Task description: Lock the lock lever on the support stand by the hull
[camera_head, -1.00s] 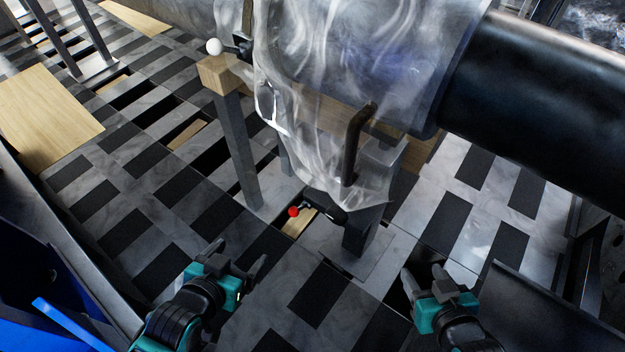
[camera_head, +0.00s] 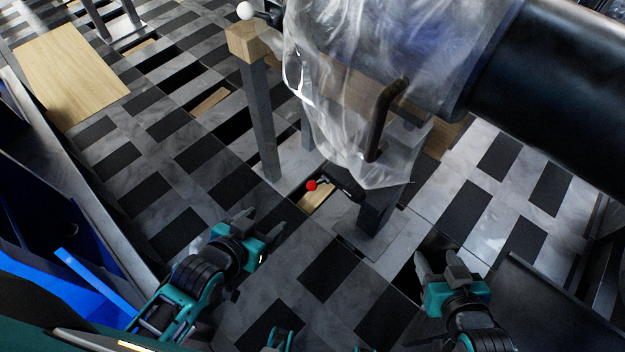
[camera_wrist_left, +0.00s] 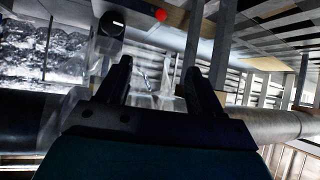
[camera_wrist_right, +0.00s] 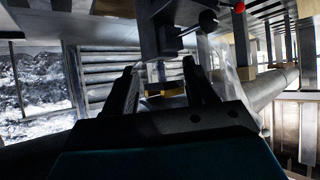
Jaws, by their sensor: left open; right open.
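The lock lever, with a red ball knob (camera_head: 311,186) and a dark hub (camera_head: 346,191), sits low on the support stand (camera_head: 378,205). The red knob also shows at the top of the left wrist view (camera_wrist_left: 161,15) and the right wrist view (camera_wrist_right: 240,8). Clear plastic sheeting (camera_head: 340,130) hangs over the stand and stops just above the lever. My left gripper (camera_head: 262,222) is open and empty, left of and nearer than the red knob. My right gripper (camera_head: 437,262) is open and empty, right of and nearer than the stand. Neither touches the lever.
The dark hull cylinder (camera_head: 550,90) fills the upper right. A wooden-topped post (camera_head: 248,40) with a white ball (camera_head: 246,11) stands at upper left. A blue structure (camera_head: 70,270) lies at the left edge, a dark panel (camera_head: 530,300) at lower right. The checkered floor between my grippers is clear.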

